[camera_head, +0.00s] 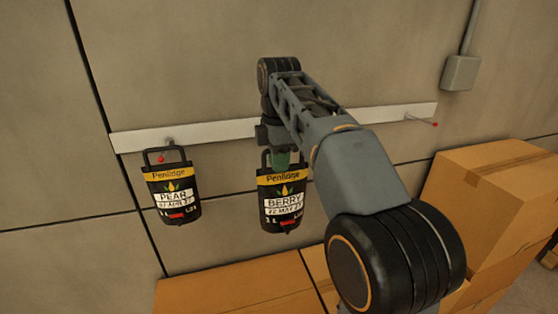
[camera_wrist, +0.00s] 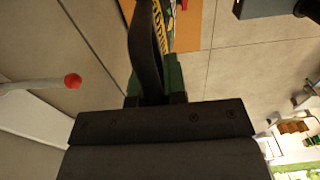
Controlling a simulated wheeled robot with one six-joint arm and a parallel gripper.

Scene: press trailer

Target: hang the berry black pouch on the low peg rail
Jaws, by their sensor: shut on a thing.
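The berry black pouch (camera_head: 284,205) hangs upright below my gripper (camera_head: 281,158), its yellow band and BERRY label facing the camera. My gripper is shut on its black handle (camera_wrist: 147,50), which stands between the green finger pads in the wrist view. The low peg rail (camera_head: 220,130) is a white strip on the wall behind. In the wrist view a pale peg with a red tip (camera_wrist: 72,80) is left of the handle, apart from it. My arm hides the middle of the rail.
A PEAR pouch (camera_head: 172,193) hangs on the rail's left peg. A bare peg (camera_head: 425,121) sticks out near the rail's right end. Cardboard boxes (camera_head: 490,200) stand at the right, and more (camera_head: 235,290) lie below. A grey wall box (camera_head: 461,73) is at upper right.

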